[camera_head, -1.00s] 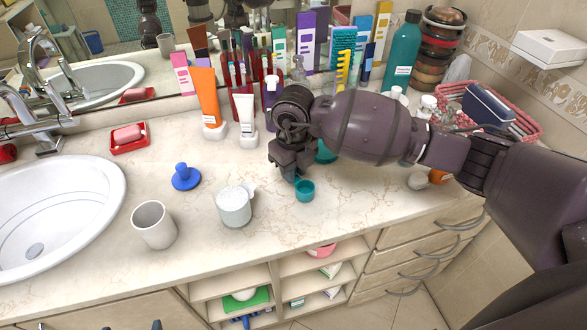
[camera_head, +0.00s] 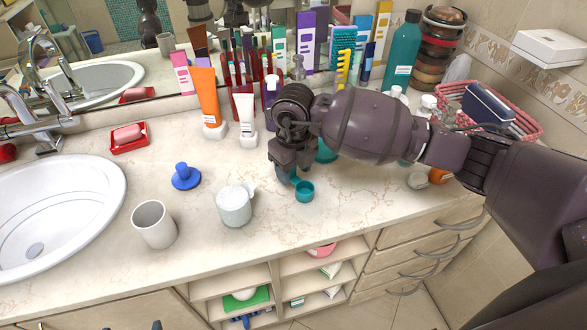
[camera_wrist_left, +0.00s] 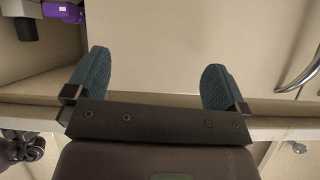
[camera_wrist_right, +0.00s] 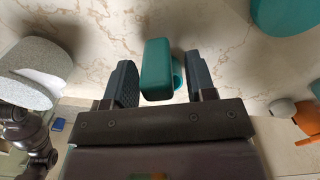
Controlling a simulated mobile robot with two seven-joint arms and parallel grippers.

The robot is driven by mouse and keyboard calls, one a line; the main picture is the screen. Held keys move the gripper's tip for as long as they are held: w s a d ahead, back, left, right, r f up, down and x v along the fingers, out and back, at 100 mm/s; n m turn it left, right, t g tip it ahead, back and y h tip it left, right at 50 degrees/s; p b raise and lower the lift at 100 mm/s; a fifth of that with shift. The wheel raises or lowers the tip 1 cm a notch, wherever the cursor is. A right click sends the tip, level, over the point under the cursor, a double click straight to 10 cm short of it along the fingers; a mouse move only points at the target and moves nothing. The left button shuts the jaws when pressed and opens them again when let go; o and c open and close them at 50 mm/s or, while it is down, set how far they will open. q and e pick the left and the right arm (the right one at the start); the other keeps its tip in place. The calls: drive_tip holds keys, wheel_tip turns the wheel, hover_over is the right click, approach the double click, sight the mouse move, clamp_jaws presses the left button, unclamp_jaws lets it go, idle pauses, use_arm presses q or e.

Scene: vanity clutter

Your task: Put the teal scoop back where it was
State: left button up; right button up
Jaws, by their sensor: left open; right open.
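The teal scoop (camera_head: 305,191) rests on the marble counter, its round cup to the right of the white mug with a handle. In the right wrist view its blocky handle (camera_wrist_right: 157,70) stands up between the two fingers, with a gap on each side. My right gripper (camera_head: 285,174) points down at the handle and is open; its fingers also show in the right wrist view (camera_wrist_right: 161,80). Part of the scoop's cup is hidden behind the handle there. My left gripper (camera_wrist_left: 157,88) is open and empty, in front of pale cabinet surfaces.
A larger teal object (camera_head: 326,152) sits behind my right gripper. Tubes and bottles line the mirror.

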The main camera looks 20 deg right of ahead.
sight(294, 178)
wheel_tip(294, 178, up, 10)
drive_tip(key=shift+r+b, duration=0.1)
drive_tip(key=shift+b, duration=0.2)
drive_tip(key=shift+r, duration=0.75)
